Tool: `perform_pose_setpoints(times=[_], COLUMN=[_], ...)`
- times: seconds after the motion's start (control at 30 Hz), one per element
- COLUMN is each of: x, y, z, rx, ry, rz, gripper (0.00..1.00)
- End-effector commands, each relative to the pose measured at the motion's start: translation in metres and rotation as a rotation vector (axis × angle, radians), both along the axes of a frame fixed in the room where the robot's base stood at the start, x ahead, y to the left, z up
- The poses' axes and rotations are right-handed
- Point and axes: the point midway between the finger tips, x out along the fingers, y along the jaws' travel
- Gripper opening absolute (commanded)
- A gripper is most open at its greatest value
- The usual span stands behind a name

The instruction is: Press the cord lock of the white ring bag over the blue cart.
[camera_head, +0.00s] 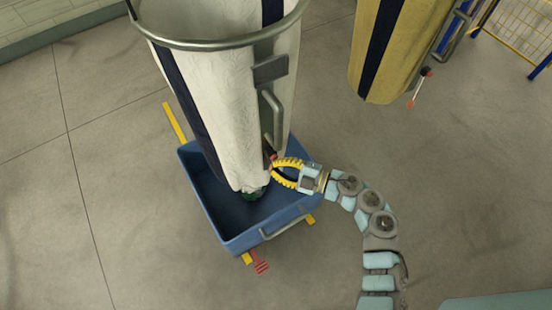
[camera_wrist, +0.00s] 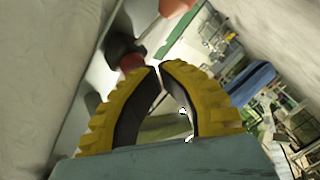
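The white ring bag (camera_head: 228,88), with dark blue stripes, hangs with its lower end over the blue cart (camera_head: 218,212). A small red and black piece that looks like its cord lock (camera_head: 270,156) is low on the bag's right side. It also shows as a dark piece with a red part (camera_wrist: 130,62) in the wrist view. My gripper (camera_head: 273,167) has curved yellow fingers whose tips nearly meet, with only a narrow gap. In the wrist view the tips (camera_wrist: 159,68) are close beside the red part, which is not clearly between them; contact cannot be told.
A metal ring (camera_head: 215,45) circles the white bag's upper part, and a grey handle (camera_head: 271,115) runs down its right side. A yellow bag (camera_head: 402,45) with a dark stripe and its own red-tipped cord hangs at upper right. The floor at left is clear.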

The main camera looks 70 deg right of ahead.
Motion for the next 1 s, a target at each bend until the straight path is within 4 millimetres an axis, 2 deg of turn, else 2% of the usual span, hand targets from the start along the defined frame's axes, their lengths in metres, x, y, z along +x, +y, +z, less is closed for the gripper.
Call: perform_pose_setpoints(times=[0.3,0.67,1.0], x=[-0.012,-0.013,-0.033], y=[0.009,0.010,0.024], z=[0.001,0.001,0.002], rx=[0.002,0.000,0.000], ry=[0.001,0.000,0.000], rz=[0.000,0.000,0.000], gripper=[0.00,0.00,0.00])
